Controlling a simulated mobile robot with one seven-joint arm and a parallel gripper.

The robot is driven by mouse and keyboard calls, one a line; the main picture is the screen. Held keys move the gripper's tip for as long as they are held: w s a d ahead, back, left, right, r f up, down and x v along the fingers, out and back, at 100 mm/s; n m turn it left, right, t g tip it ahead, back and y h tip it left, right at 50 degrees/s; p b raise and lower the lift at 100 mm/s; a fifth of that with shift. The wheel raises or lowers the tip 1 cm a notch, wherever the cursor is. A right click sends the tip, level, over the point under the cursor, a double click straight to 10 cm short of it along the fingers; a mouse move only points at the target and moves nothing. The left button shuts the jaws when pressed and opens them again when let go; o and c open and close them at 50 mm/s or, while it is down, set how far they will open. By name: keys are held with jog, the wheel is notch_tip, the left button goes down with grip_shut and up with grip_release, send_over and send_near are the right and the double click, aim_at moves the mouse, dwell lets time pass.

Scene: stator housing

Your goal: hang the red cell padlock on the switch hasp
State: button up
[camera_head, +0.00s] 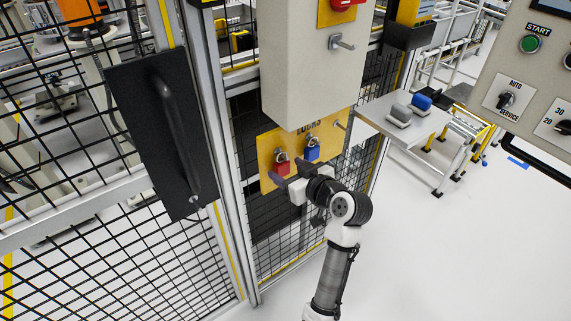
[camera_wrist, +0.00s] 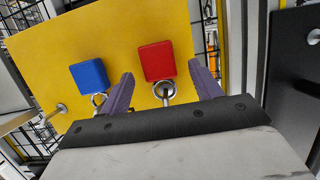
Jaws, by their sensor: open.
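The red padlock (camera_head: 282,164) hangs by its shackle on the yellow LOCKS board (camera_head: 268,146); in the wrist view its red body (camera_wrist: 157,61) appears upside down, with the shackle at a round metal peg. My gripper (camera_head: 288,177) is open in front of the board. In the wrist view its two purple fingers (camera_wrist: 161,72) stand apart, one on each side of the red padlock; I cannot tell whether they touch it. A metal hasp-like piece (camera_head: 342,43) sticks out of the grey box above, below a red switch (camera_head: 345,3) on a yellow plate.
A blue padlock (camera_head: 312,150) hangs close beside the red one, and near one finger in the wrist view (camera_wrist: 89,75). An empty peg (camera_head: 340,124) sticks out at the board's right. The grey box (camera_head: 308,70) overhangs the board. A black door handle (camera_head: 175,125) stands left.

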jog(key=shift+x, duration=1)
jog(key=c, duration=1.1)
jog(key=shift+s+d+r+p, duration=0.1)
jog(key=shift+d+r+p, duration=0.05)
jog(key=shift+r+p, duration=0.4)
jog(key=shift+s, duration=0.15)
jog(key=shift+s+d, duration=0.9)
jog(key=shift+s, duration=0.2)
jog(key=shift+f+b+v, duration=0.1)
jog(key=shift+f+v, duration=0.1)
jog(key=shift+v, duration=0.85)
jog(key=shift+f+b+v, duration=0.15)
jog(key=shift+f+v, duration=0.1)
jog(key=shift+v, duration=0.75)
jog(key=shift+f+b+v, duration=0.1)
jog(key=shift+f+v, duration=0.1)
jog(key=shift+v, duration=0.85)
